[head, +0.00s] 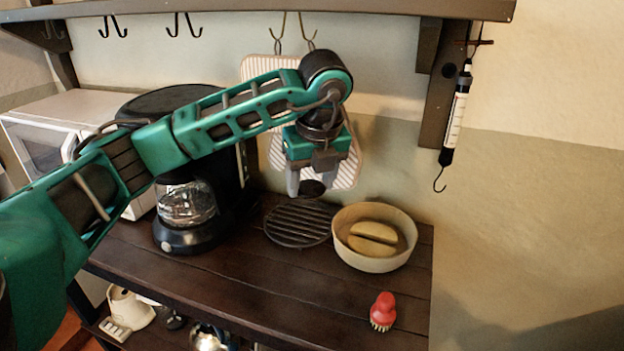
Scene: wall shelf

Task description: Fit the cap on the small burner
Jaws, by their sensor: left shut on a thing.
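My left gripper (310,182) hangs fingers-down above the wooden counter, in front of the striped hanging pad. It is shut on a small dark round piece, which looks like the cap (313,188). The cap is held just above the far edge of a round dark slatted grate (298,224) as seen in the head view; I cannot tell the exact height gap. The grate lies on the counter. I cannot make out a separate small burner; it may be the grate or hidden at it. My right gripper is out of view.
A cream bowl (372,263) with yellowish pieces stands right of the grate. A black coffee maker (189,238) stands left, beside a white microwave (38,148). A red brush (383,308) is at the front right. A shelf (400,9) with hooks runs above. The counter's front middle is clear.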

